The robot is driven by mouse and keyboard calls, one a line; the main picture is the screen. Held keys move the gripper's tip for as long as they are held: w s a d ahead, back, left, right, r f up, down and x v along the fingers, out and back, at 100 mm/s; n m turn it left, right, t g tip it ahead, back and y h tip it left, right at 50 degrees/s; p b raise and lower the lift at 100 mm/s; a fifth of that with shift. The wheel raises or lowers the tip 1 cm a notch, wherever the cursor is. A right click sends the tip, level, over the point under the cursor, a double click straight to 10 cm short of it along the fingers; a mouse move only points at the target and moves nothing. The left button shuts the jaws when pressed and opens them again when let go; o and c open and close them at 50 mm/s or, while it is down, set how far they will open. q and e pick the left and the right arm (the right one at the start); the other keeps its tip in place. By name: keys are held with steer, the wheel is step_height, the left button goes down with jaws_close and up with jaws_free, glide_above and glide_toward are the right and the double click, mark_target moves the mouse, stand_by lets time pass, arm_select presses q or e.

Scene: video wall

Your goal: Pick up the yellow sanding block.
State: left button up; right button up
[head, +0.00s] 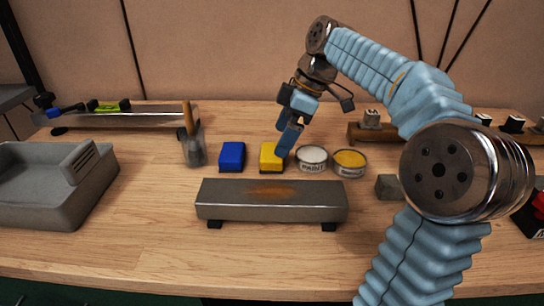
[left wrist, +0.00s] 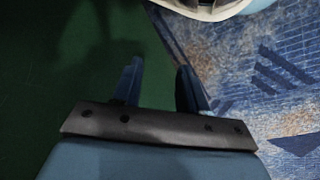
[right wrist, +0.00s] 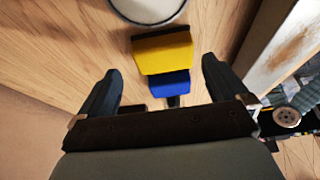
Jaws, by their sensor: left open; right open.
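The yellow sanding block (head: 269,155) stands on the wooden workbench, just right of a blue block (head: 232,156). My right gripper (head: 284,150) is at the yellow block's right side, pointing down, and partly covers its edge. In the right wrist view the yellow block (right wrist: 162,50) shows between and ahead of the spread fingers (right wrist: 160,65), with the blue block (right wrist: 170,83) beyond it. The right gripper is open; I cannot tell whether it touches the block. My left gripper (left wrist: 157,66) is open and empty, over the floor, outside the head view.
A paint tin (head: 312,158) and a yellow-topped tin (head: 350,162) stand close right of the yellow block. A metal bar on feet (head: 270,202) lies in front. A brush cup (head: 194,150) and a grey tray (head: 50,190) are left. Bare wood (head: 150,220) lies between.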

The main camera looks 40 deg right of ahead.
steer(key=x, duration=0.5)
steer(key=shift+a+f, duration=0.1)
steer(key=shift+a, duration=0.2)
steer(key=c, duration=0.8)
steer(key=shift+r, duration=0.4)
step_height(320, 180, up, 3)
steer(key=shift+f, duration=0.15)
steer(key=s+a+r, duration=0.6)
steer(key=s, duration=0.1)
steer(key=s+a+r+b, duration=0.1)
steer(key=s+a+r, duration=0.2)
steer(key=shift+s+a+r, duration=0.15)
steer(key=shift+s+r, duration=0.15)
